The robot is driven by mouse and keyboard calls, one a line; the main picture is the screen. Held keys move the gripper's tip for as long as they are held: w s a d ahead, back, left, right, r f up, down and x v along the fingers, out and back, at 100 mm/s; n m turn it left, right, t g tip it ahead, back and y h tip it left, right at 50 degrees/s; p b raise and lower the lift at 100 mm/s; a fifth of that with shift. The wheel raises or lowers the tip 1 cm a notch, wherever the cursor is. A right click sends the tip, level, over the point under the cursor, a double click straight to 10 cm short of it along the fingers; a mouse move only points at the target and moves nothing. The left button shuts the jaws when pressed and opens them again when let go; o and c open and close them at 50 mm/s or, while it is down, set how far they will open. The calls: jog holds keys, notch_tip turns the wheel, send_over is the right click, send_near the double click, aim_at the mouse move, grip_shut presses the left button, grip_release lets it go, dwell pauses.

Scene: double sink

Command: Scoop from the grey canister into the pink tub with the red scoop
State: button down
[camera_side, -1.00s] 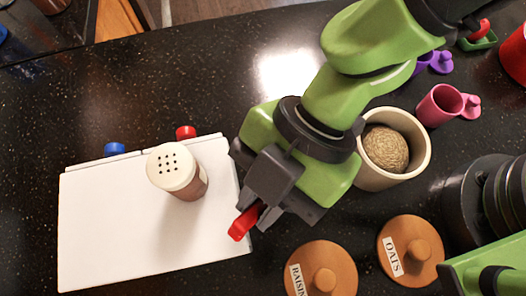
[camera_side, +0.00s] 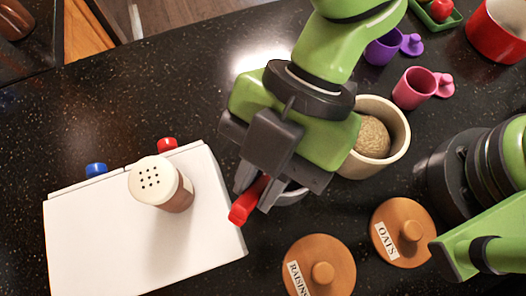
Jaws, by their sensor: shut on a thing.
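My gripper (camera_side: 254,193) is shut on the red scoop (camera_side: 243,206). The scoop's red handle shows between and below the fingertips; its bowl is hidden. A pink cup-like tub (camera_side: 412,90) with a side tab stands at the upper right, apart from my gripper.
A cream canister (camera_side: 400,150) holding a tan textured ball is right of my gripper. Wooden lids marked RAISINS (camera_side: 335,255) and OATS (camera_side: 385,215) lie in front. A shaker (camera_side: 160,185) stands on a white board (camera_side: 100,240) at left. A purple cup (camera_side: 380,48) is behind the pink tub.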

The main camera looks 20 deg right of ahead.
aim_at(262, 183)
jog(key=shift+a+r, duration=0.1)
jog(key=shift+r, duration=3.35)
jog(key=w+d+f+m+t+h, duration=0.1)
jog(key=w+d+m, duration=0.15)
jog(key=d, duration=0.55)
jog(key=w+d+f+m+t, duration=0.1)
jog(key=w+d+f+t, duration=0.15)
jog(key=d, duration=0.55)
jog(key=w+d+f+m+h, duration=0.1)
jog(key=w+d+m, duration=0.15)
jog(key=d, duration=0.45)
jog(key=shift+f, duration=2.45)
jog(key=d+r+y, duration=0.4)
jog(key=y, duration=0.4)
jog(key=shift+w+d+r+n+g+y, duration=0.25)
jog(key=shift+r+n+g+y, duration=0.1)
jog(key=shift+g, duration=0.1)
